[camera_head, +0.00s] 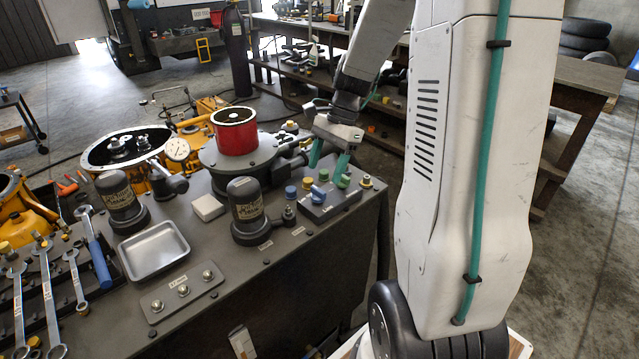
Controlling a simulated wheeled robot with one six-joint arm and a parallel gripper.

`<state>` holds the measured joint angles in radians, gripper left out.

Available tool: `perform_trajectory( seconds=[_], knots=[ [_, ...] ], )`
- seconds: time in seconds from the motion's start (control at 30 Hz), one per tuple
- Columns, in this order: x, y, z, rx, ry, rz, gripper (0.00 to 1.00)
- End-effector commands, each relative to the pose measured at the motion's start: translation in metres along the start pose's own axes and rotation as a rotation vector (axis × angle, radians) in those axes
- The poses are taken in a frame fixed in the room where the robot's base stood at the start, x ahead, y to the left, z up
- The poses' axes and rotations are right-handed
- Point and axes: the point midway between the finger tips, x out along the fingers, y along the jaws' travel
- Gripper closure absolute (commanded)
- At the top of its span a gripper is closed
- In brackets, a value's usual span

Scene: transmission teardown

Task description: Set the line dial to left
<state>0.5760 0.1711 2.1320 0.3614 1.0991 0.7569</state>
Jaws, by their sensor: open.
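A dark control box (322,208) lies flat at the right end of the grey bench. It carries small coloured knobs: a blue one (318,194), a yellow one (308,184) and a green one (342,181). I cannot tell which of these is the line dial, or which way it points. My gripper (328,168) hangs just above the box with its two green fingers apart and nothing visible between them. The right finger is close to the green knob; I cannot tell whether they touch.
Left of the box stand a dark cylinder (247,207), a red cylinder (235,133) on a round flange and a white-faced gauge (178,149). A metal tray (153,251) and wrenches lie farther left.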

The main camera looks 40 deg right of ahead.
Motion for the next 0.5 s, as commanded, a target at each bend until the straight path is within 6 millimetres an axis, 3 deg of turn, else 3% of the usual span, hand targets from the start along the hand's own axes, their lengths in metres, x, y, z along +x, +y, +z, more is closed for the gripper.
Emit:
perform_trajectory(
  seconds=[0.23,0.5],
  knots=[
    [0.039,0.0,0.001,-0.004,-0.001,0.003,0.36],
    [0.051,0.0,0.001,-0.003,0.001,0.001,0.36]
  ],
)
